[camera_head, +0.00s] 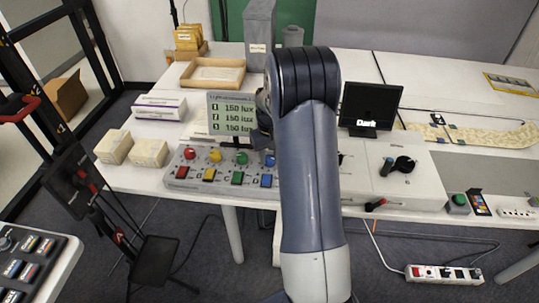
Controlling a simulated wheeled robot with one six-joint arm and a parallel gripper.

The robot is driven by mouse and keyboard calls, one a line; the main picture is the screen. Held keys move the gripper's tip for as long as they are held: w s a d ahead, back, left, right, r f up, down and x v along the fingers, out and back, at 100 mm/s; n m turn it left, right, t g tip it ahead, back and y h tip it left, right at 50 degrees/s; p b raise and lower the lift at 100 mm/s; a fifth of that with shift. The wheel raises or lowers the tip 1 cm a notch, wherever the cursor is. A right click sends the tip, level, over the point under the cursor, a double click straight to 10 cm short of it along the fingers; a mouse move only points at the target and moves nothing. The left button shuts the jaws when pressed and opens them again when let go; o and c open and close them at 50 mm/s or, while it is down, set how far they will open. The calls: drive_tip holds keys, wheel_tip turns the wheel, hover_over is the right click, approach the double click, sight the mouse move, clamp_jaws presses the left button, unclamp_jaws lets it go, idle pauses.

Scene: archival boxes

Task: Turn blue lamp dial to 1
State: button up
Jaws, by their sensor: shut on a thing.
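A grey control panel (222,183) on the table bears a row of dials: red (189,154), yellow (215,156), green (241,158) and the blue lamp dial (270,159). The blue dial is at the right, just left of my arm. My gripper (265,145) reaches down onto it and is shut on it; the arm hides part of the gripper and the panel's right side. The dial's pointer and scale marks are too small to read. A display (232,113) behind the panel shows three rows of 150 lux.
Coloured square buttons, including a blue one (267,181), lie in front of the dials. A black screen (369,107) reading "Dark" stands right of my arm, behind a white device (405,175) with a black knob. Two cream boxes (150,153) sit left of the panel.

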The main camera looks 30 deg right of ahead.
sight(269, 158)
drive_tip(key=shift+n, duration=0.5)
drive_tip(key=o, duration=1)
drive_tip(key=shift+c, duration=0.2)
wheel_tip(269, 158, up, 11)
drive_tip(key=shift+f, duration=0.2)
wheel_tip(269, 158, down, 11)
drive_tip(key=shift+r, duration=0.2)
drive_tip(key=shift+r, duration=0.15)
idle(0.4)
